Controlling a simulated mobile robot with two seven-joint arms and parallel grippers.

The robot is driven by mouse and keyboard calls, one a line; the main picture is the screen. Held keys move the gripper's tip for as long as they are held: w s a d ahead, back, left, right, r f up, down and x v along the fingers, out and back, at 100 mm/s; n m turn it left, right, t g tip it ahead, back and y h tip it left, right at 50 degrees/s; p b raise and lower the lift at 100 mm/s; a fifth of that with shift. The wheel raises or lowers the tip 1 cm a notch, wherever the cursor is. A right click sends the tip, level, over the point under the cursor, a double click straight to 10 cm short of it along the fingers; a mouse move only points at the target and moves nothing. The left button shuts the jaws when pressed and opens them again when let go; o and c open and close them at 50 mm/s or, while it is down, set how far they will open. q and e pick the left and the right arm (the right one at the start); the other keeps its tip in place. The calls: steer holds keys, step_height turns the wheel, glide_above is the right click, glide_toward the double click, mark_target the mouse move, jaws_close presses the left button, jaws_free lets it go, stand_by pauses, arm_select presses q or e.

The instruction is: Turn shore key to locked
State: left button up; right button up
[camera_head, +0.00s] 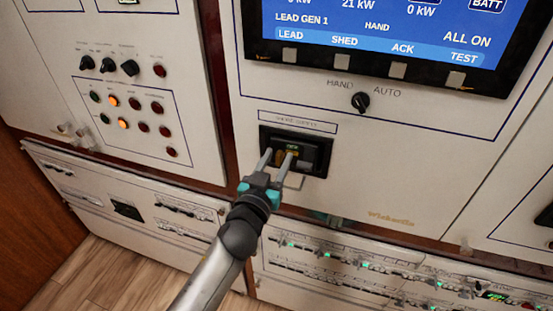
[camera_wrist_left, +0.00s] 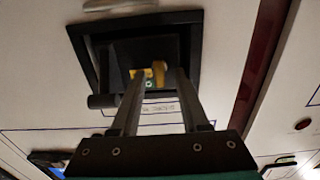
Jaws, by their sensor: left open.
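The shore unit is a black-framed recess (camera_head: 324,158) in the middle white panel, below a small label plate. It also shows in the wrist view (camera_wrist_left: 193,45). A brass-yellow key (camera_wrist_left: 158,72) sits inside it, with a yellow patch beside it and a small green light below it in the wrist view. My left gripper (camera_head: 279,154) points into the recess. Its two fingers are open and apart, with the key between their tips; I cannot tell whether either finger touches it. The fingers hide part of the key, and its lock marking is not readable. My right gripper is not in view.
A HAND/AUTO knob (camera_head: 360,102) and a blue screen (camera_head: 400,22) are above the recess. Knobs and lamps fill the left panel (camera_head: 60,90). Breaker rows (camera_head: 370,275) run below. The white panel right of the recess is clear.

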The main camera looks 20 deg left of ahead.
arm_select(q)
steer(key=shift+c, duration=0.2)
jaws_close()
stand_by(0.4)
